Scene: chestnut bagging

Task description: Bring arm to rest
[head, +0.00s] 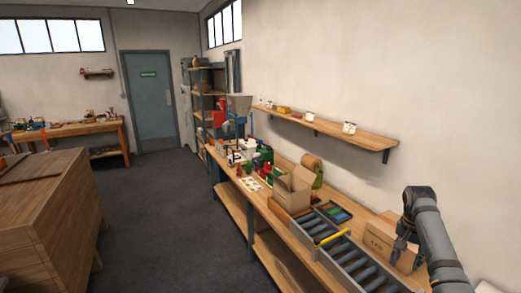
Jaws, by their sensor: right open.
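My right arm (430,225) comes in at the lower right of the head view. My right gripper (399,248) is at its end, pointing down by a closed cardboard box (380,238) on the workbench. Its fingers are small and dark here. I see nothing held between them. I cannot tell whether the fingers touch the box. My left gripper is not in the head view.
The long workbench (233,192) bears a roller conveyor (347,262), an open cardboard box (292,190) and machines. A wall shelf (345,136) hangs above. A large wooden crate (45,220) stands at left. The dark floor (165,220) between is clear.

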